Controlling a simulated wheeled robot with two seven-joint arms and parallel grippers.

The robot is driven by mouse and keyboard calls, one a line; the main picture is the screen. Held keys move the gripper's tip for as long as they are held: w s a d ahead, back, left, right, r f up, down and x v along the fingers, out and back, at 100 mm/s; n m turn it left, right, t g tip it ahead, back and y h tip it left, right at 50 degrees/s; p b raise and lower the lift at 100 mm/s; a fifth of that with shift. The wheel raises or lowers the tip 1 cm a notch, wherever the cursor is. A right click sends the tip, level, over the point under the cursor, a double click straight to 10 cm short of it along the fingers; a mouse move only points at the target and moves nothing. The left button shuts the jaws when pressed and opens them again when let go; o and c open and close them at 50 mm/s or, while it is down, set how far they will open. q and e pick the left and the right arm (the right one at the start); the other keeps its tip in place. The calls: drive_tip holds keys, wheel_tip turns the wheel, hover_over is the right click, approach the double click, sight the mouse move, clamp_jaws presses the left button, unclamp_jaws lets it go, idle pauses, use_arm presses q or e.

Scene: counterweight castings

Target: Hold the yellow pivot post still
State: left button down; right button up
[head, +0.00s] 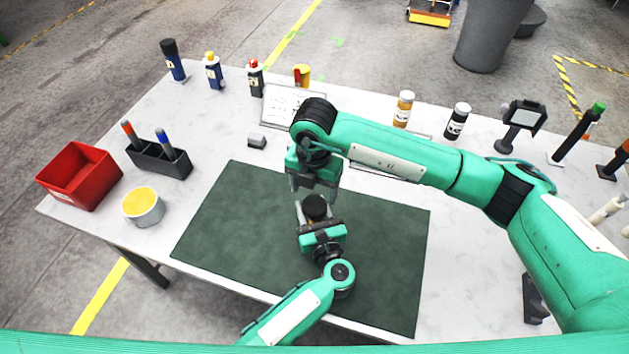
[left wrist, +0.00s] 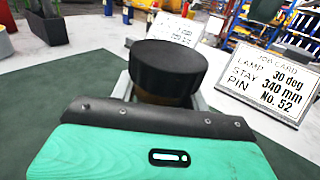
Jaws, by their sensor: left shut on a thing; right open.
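The pivot post (left wrist: 160,98) shows as a brownish-yellow body under a wide black cap (left wrist: 168,66) in the left wrist view. In the head view only its black cap (head: 315,205) is plain, over the dark green mat (head: 215,220). My left gripper (head: 314,212) reaches in from the front and is shut around the post just below the cap. The post's foot is hidden behind my left gripper. My right gripper (head: 314,187) points down just behind and above the cap, open, with nothing seen between its fingers.
A red bin (head: 80,175), a tin with a yellow top (head: 143,207) and a black pen holder (head: 158,158) stand left. Bottles and a job card (head: 290,105) line the back. The card also shows in the left wrist view (left wrist: 270,85). The mat's left part is clear.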

use_arm(q)
drive_tip(key=shift+f, duration=0.1)
use_arm(e)
drive_tip(key=n, duration=0.3)
drive_tip(key=shift+a+r+n, duration=0.1)
drive_tip(key=shift+r+n, duration=0.1)
drive_tip(key=shift+n, duration=0.1)
drive_tip(key=n, duration=0.5)
drive_tip(key=shift+r, duration=0.2)
drive_tip(key=n, duration=0.3)
drive_tip(key=shift+r, duration=0.15)
drive_tip(key=n, duration=0.5)
drive_tip(key=shift+r, duration=0.2)
drive_tip(key=n, duration=0.5)
drive_tip(key=shift+r, duration=0.2)
drive_tip(key=n, duration=0.3)
drive_tip(key=shift+r, duration=0.15)
drive_tip(key=n, duration=0.3)
drive_tip(key=shift+r, duration=0.1)
drive_tip(key=n, duration=0.5)
drive_tip(key=shift+r, duration=0.15)
